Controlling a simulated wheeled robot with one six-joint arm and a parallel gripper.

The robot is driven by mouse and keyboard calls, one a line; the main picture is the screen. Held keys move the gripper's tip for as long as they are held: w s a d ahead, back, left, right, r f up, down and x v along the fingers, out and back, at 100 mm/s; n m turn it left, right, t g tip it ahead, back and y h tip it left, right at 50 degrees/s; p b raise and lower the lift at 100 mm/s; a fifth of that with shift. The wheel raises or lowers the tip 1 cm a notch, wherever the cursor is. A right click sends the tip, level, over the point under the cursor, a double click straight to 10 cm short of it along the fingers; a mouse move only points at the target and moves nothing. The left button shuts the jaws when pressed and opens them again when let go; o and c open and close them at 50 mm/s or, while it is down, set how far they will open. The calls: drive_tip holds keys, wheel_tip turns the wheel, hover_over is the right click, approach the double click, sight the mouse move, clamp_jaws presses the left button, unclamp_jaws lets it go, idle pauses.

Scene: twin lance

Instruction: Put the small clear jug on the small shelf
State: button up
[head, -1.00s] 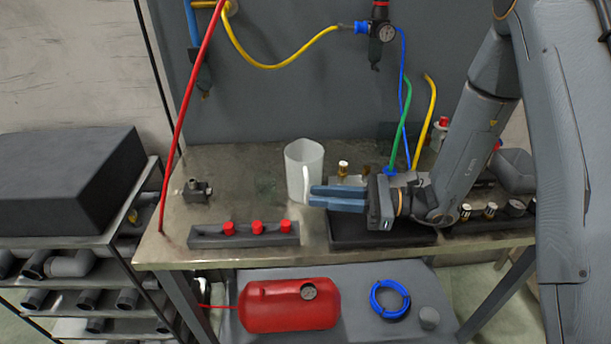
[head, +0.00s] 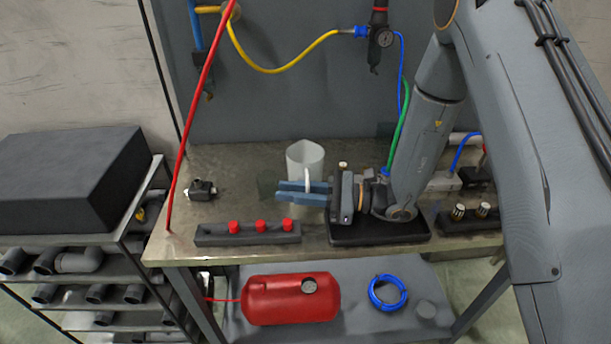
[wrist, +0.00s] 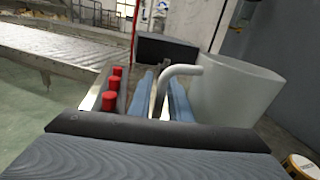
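The small clear jug (head: 302,156) stands upright on the workbench, translucent and whitish, and looks large at the right of the wrist view (wrist: 238,92). Its handle (wrist: 180,72) points toward my gripper. My gripper (head: 280,193) lies level in front of the jug, its blue fingers pointing left. In the wrist view the fingers (wrist: 158,95) are apart, with the handle's lower part between them. I cannot tell whether they touch it. A shelf rack (head: 135,238) stands at the left; I cannot tell whether it is the small shelf.
A black block (head: 70,195) covers much of the rack's top, with grey pipes below. A tray with red caps (head: 250,238) lies at the bench's front edge. A small fitting (head: 201,189) sits left of the jug. A red hose (head: 200,105) rises at the bench's left end.

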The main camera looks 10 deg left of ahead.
clamp_jaws()
drive_tip(key=shift+r, duration=0.1)
